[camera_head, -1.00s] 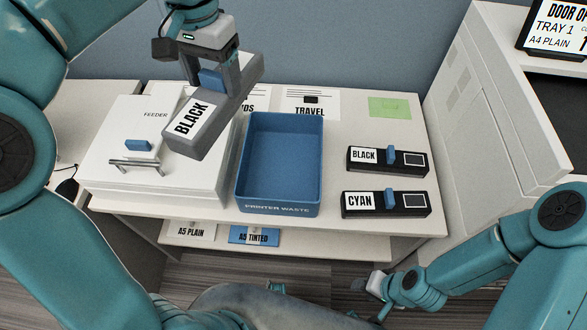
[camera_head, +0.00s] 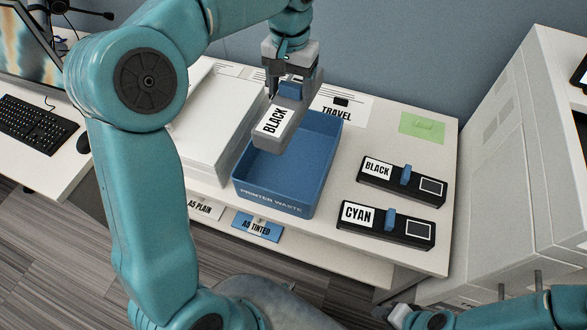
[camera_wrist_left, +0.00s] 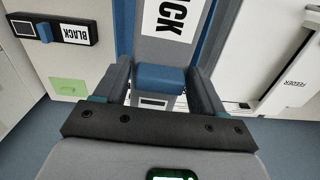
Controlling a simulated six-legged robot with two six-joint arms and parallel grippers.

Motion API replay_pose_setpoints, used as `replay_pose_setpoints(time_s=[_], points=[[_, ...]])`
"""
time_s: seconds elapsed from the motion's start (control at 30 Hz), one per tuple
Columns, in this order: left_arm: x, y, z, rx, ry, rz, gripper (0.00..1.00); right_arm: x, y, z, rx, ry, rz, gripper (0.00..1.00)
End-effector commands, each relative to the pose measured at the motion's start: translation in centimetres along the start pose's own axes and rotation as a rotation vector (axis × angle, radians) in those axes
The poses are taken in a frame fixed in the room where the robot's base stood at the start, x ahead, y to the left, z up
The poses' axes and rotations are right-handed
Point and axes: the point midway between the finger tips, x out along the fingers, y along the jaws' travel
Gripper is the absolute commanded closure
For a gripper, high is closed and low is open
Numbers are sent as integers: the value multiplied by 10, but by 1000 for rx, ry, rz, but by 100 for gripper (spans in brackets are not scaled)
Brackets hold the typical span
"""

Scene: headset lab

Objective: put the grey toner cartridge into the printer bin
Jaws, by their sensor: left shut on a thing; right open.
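The grey toner cartridge (camera_head: 288,120), labelled BLACK, hangs in my left gripper (camera_head: 291,92), which is shut on its blue grip. In the left wrist view the blue grip (camera_wrist_left: 160,78) sits between the two fingers and the cartridge (camera_wrist_left: 168,52) extends away from them. The blue printer bin (camera_head: 276,200), marked PRINTER WASTE, stands on the white table. The cartridge is held above the bin's back left part and hides some of its rim. The bin's visible inside is empty. My right gripper (camera_head: 392,313) is at the bottom edge, partly cut off, away from the table.
Two dark cartridges, BLACK (camera_head: 401,181) and CYAN (camera_head: 396,226), lie right of the bin. The white feeder (camera_head: 215,125) stands left of it. A green note (camera_head: 422,126) and a TRAVEL sheet (camera_head: 345,108) lie behind. A large white machine (camera_head: 510,170) stands at the right.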

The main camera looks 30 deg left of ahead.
Motion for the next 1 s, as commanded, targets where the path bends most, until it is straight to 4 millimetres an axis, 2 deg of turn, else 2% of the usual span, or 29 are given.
replay_pose_setpoints(time_s=[0.03,0.27,0.6,0.7,0.87,1.0], points=[[15,-4,-5,-26,0,0,85,6,2,0,0,0,0,57],[58,-12,-10,-62,-1,0,85,11,4,0,0,0,0,57],[151,-14,-9,-60,-3,0,85,13,5,0,0,0,0,57],[170,-13,-10,-59,0,1,85,13,5,0,0,0,0,57],[184,-12,-11,-59,3,0,85,13,5,0,0,0,0,57],[203,-11,-10,-59,0,1,85,13,5,0,0,0,0,57]])
